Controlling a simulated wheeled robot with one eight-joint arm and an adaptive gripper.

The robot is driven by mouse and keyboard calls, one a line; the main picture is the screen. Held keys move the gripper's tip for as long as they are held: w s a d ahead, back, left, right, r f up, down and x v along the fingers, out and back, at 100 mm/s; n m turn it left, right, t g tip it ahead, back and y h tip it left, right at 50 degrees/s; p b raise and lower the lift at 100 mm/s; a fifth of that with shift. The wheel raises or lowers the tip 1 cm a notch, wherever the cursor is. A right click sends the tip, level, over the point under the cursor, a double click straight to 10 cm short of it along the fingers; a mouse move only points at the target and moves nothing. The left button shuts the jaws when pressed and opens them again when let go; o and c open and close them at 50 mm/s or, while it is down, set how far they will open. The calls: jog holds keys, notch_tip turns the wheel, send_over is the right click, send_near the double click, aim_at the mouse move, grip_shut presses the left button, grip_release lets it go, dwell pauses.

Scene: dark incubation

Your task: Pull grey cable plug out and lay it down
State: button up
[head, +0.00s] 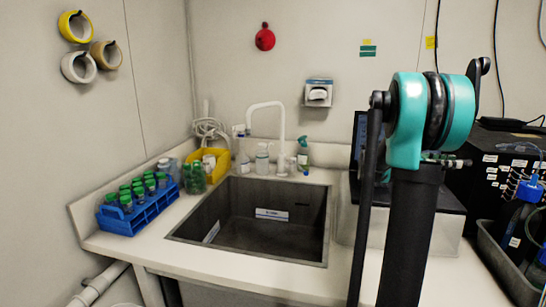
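I cannot make out a grey cable plug in the head view. A black box (501,172) with small white labels stands at the right, and thin cables run near its top and front. My own teal and black arm joint and dark arm links rise in front of the counter and hide part of the box's left side and a dark screen (358,140) behind them. My gripper is not in view.
A counter (150,248) holds a dark sink (250,218) with a white tap (281,128). A blue rack (143,210) of green-capped tubes and a yellow bin (219,163) stand left. A grey tray (510,262) with blue-capped bottles is at right.

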jog(key=shift+x, duration=1.05)
grip_shut()
jog(key=shift+a, duration=0.1)
dwell(0.5)
jog(key=shift+v, duration=2.9)
jog(key=shift+w, duration=0.1)
jog(key=shift+o, duration=0.2)
grip_release()
